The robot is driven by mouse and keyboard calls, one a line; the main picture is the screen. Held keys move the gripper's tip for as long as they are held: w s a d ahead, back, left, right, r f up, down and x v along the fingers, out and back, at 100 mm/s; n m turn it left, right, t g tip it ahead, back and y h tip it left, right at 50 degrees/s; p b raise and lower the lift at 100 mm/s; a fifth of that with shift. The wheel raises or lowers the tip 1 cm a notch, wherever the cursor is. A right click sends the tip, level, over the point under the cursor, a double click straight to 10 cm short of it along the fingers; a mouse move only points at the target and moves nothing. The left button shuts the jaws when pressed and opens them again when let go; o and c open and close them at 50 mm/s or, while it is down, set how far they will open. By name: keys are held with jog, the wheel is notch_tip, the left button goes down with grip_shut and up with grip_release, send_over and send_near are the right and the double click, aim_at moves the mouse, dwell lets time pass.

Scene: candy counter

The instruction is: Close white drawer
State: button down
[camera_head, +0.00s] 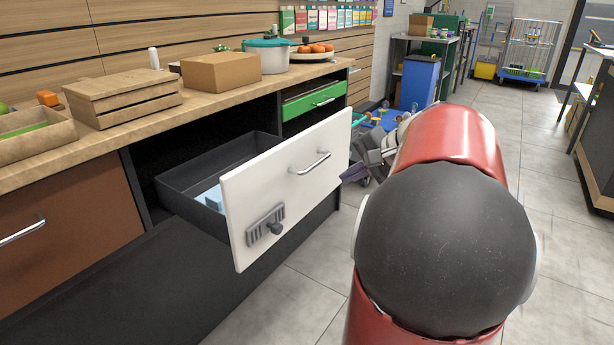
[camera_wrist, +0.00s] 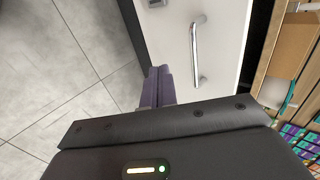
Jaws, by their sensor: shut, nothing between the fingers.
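The white drawer (camera_head: 285,185) is pulled out of the counter, showing its dark inner box (camera_head: 228,160) with a light blue item inside. Its front has a silver bar handle (camera_head: 312,164) and a grey fitting with a knob at the lower left. My gripper (camera_head: 350,177) is beside the right end of the drawer front, partly hidden behind my red arm. In the wrist view the purple fingers (camera_wrist: 157,82) are together and empty, close to the white front. The handle (camera_wrist: 197,50) lies to their right. I cannot tell whether the fingers touch the drawer.
The wooden countertop above holds a wooden crate (camera_head: 122,97), a cardboard box (camera_head: 222,72) and a pot (camera_head: 266,56). A green drawer (camera_head: 314,102) sits shut behind, and a brown drawer (camera_head: 62,222) at the left. Tiled floor (camera_head: 290,312) is clear in front.

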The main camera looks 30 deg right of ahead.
aim_at(298, 190)
jog(key=x, duration=0.3)
jog(key=r+x, duration=0.1)
jog(key=x, duration=0.3)
jog(key=w+x, duration=0.1)
jog(key=x, duration=0.3)
jog(key=shift+w+a+r, duration=0.1)
jog(key=shift+w+a, duration=0.1)
jog(key=shift+a, duration=0.2)
jog(key=shift+w+a, duration=0.15)
jog(key=shift+w, duration=0.3)
jog(key=shift+w, duration=0.1)
